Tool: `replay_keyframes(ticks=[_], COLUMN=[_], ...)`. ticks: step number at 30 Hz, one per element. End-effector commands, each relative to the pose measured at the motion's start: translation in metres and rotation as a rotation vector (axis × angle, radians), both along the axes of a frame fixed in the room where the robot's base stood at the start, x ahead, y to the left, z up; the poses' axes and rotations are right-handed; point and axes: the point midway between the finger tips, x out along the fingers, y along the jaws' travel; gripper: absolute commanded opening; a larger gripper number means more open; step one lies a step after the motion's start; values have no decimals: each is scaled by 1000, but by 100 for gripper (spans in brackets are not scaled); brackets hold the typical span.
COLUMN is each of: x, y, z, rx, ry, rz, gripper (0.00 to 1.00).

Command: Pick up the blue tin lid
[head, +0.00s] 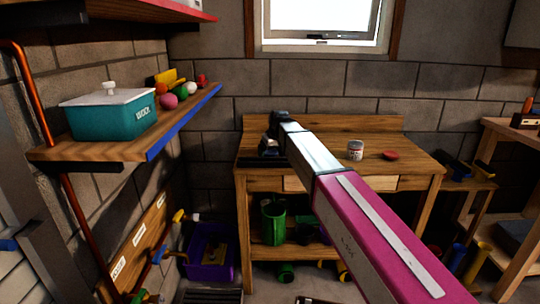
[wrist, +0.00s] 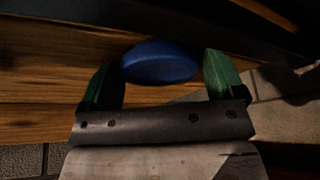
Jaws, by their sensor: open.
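The blue tin lid (wrist: 160,62) shows in the wrist view as a smooth, dark blue oval near a wooden surface. My gripper (wrist: 163,78) is open, with one green finger on each side of the lid. The lid lies in the gap at the fingertips; I cannot tell whether either finger touches it. In the head view my gripper (head: 272,146) is at the left end of the wooden workbench (head: 420,165). I cannot clearly make out the lid there.
A small can (head: 355,150) and a red lid (head: 390,155) stand on the bench to the right of my arm. A wall shelf (head: 90,150) at the left holds a teal box (head: 110,120). A purple crate (head: 210,255) is on the floor.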

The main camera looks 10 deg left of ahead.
Motion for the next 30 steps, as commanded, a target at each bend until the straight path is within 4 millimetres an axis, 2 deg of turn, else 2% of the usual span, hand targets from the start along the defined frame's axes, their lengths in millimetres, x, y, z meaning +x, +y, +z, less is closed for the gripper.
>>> replay_keyframes(ticks=[3,5,6,7,20,26,29,30], x=[0,0,0,0,0,0,0,-12], y=[0,0,0,0,0,0,0,6], z=[0,1,1,1,5,26,46,49], rx=[0,0,0,0,0,1,1,1], ry=[0,0,0,0,0,-1,-2,-1], rz=[0,0,0,0,0,0,0,2], gripper=[88,72,59,52,52,52,52,52])
